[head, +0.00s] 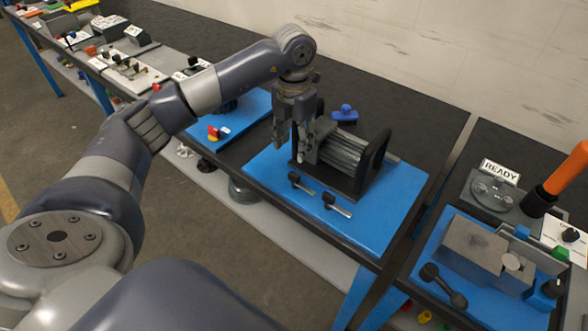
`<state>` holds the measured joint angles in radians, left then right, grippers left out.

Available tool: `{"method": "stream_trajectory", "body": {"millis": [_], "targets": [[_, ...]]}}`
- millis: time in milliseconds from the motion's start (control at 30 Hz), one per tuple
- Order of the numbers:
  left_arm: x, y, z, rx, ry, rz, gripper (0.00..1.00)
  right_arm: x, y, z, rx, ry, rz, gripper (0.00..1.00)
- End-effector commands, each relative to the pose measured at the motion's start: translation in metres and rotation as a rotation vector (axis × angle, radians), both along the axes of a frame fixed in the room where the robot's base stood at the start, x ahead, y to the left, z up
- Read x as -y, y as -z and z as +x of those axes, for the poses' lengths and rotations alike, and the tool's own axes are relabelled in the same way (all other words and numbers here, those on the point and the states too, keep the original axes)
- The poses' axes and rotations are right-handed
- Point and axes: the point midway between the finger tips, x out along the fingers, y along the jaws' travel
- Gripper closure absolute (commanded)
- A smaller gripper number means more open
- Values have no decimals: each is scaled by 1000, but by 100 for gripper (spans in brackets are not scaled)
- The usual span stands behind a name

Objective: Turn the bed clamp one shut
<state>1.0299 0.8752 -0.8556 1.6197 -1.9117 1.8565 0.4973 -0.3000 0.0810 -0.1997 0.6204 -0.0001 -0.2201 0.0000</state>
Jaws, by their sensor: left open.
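Two small clamp levers with dark knobs and grey handles lie at the near edge of the motor bed: a left lever (302,186) and a right lever (337,205). I cannot tell which is bed clamp one. Both handles point to the lower right. The grey ribbed motor (343,150) sits on a black bed with an upright black end plate (375,155). My left gripper (292,145) is open and points down, at the motor's left end, above and behind the left lever. It partly hides the motor's left end. My right gripper is not in view.
The bed stands on a blue mat (385,220), bare at its front right. A blue knob (345,113) is behind the motor. On the right bench are a READY sign (500,172), an orange-handled tool (565,170) and a grey vise-like block (475,245).

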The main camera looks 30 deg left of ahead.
Motion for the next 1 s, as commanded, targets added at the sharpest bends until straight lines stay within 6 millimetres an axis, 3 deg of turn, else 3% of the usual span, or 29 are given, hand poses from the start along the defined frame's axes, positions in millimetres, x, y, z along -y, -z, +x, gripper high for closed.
{"method": "stream_trajectory", "body": {"millis": [500, 700, 933, 967, 1000], "targets": [[2, 87, -1, -3, 2, -5, 52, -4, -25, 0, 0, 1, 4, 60], [2, 99, 0, 0, 4, -5, 52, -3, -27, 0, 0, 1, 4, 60], [2, 101, 0, 0, 4, -5, 52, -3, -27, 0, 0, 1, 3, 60], [2, 100, 0, 0, 4, -5, 54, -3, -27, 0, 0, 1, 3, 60], [2, 100, 0, 0, 4, -5, 63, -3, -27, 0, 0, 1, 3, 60]]}}
